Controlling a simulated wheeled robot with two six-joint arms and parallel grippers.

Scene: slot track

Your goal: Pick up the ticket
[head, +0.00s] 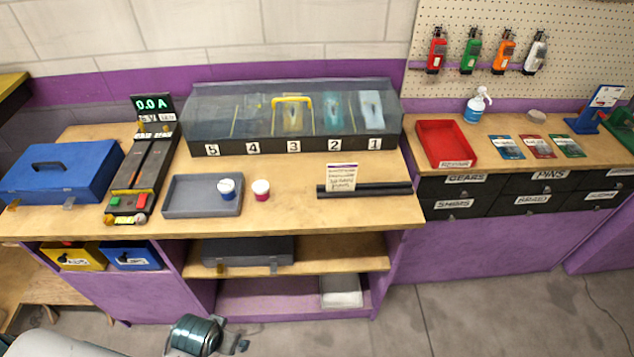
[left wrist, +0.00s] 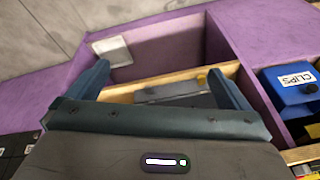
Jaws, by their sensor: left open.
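The ticket (head: 341,177) is a small cream card with a dark top band and printed lines. It stands upright at a black rail (head: 375,189) on the right part of the wooden bench (head: 290,215). My left gripper is open and empty in the left wrist view (left wrist: 160,78), facing the lower shelves under the bench. The ticket is not in the left wrist view. My right gripper is in neither view.
A clear-lidded case (head: 300,110) with numbered bays stands behind the ticket. A red bin (head: 446,146) stands on the right bench. Bench space before the rail is clear.

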